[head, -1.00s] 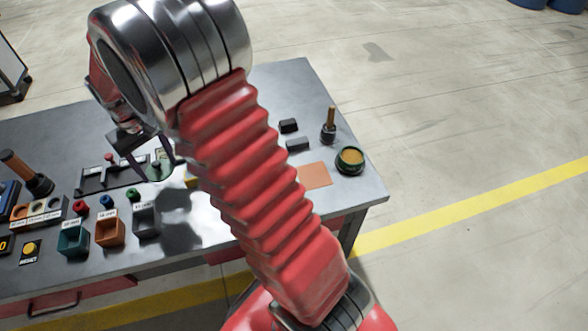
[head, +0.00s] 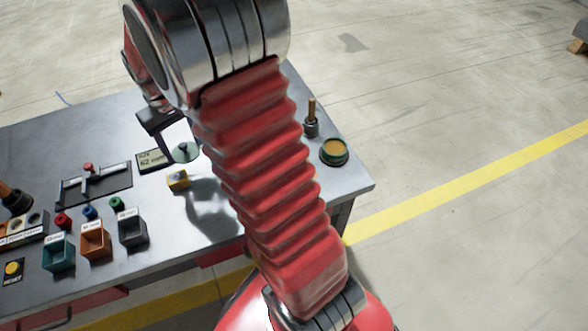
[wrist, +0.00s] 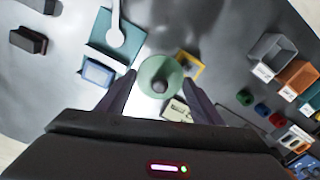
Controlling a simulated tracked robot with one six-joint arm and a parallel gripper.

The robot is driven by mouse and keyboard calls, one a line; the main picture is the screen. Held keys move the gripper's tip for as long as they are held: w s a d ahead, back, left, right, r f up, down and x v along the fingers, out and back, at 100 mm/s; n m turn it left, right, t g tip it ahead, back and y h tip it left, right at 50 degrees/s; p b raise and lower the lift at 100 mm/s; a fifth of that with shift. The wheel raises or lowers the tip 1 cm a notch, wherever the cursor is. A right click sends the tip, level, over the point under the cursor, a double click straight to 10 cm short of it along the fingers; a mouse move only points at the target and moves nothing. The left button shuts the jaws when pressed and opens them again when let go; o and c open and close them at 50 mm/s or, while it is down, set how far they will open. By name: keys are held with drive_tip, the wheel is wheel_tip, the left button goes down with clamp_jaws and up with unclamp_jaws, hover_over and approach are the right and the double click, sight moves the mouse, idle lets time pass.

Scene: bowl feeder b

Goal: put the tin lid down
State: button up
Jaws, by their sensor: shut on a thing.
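The tin lid is a pale green disc with a dark knob. In the head view the lid (head: 186,155) hangs under my gripper (head: 181,140), over the back middle of the bench. In the wrist view the lid (wrist: 150,72) lies between the two dark fingers of my gripper (wrist: 160,80), which is shut on it. It looks held above the bench top. A round green tin (head: 334,157) with tan contents stands at the bench's right end, well to the right of the lid. My red arm hides part of the bench between them.
A yellow block (head: 178,181) sits just in front of the lid, and a display (head: 152,161) stands to its left. Grey (head: 133,232), orange (head: 96,242) and teal (head: 58,256) bins line the front. A wooden-handled tool (head: 311,125) stands behind the tin.

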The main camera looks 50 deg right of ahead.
drive_tip(key=s+d+r+m, duration=0.1)
drive_tip(key=s+d+m, duration=0.1)
drive_tip(key=s+d, duration=0.7)
drive_tip(key=s+d+r+m, duration=0.1)
drive_tip(key=s+d+m, duration=0.1)
drive_tip(key=s+d, duration=0.7)
drive_tip(key=s, duration=0.6)
drive_tip(key=shift+s+d+r, duration=0.2)
drive_tip(key=shift+r, duration=0.05)
drive_tip(key=shift+f, duration=3.1)
drive_tip(key=shift+f, duration=1.9)
